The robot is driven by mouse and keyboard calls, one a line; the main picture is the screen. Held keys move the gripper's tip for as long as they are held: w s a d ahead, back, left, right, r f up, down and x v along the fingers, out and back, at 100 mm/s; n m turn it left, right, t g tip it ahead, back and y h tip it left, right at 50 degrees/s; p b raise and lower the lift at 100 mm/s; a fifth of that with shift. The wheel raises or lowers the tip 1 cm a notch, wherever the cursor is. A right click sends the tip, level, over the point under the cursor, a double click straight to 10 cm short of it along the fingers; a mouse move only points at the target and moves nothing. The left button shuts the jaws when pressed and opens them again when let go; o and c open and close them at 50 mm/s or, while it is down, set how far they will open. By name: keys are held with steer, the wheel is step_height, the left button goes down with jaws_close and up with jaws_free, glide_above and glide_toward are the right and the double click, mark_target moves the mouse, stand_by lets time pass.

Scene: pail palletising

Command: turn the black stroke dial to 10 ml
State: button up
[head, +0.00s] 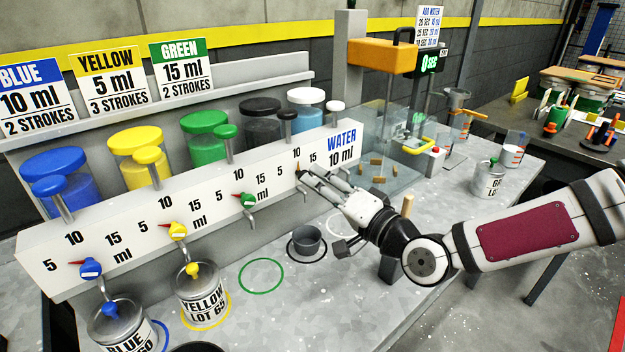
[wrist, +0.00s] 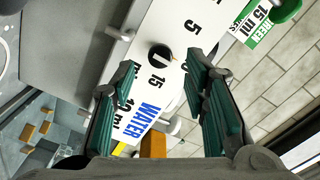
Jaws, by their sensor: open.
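The black stroke dial (wrist: 160,56) shows in the wrist view on the white panel (wrist: 178,22), between the printed 5 and 15. It has a pale mark on its face and a small orange tip at its edge. I cannot tell its exact setting. In the head view my gripper mostly hides the dial, below the printed 10 and 15. My gripper (head: 312,181) is open in front of the panel. In the wrist view its two green-padded fingers (wrist: 158,82) stand apart on either side of the dial, with nothing gripped between them.
Blue (head: 90,268), yellow (head: 177,231) and green (head: 248,200) dials sit along the panel to the left. A grey cup (head: 306,241) stands on the bench below my gripper. A clear guarded station (head: 385,150) stands to the right. Filled pails (head: 203,296) stand at front left.

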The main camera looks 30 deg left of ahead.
steer(key=v, duration=0.8)
steer(key=shift+d, duration=0.1)
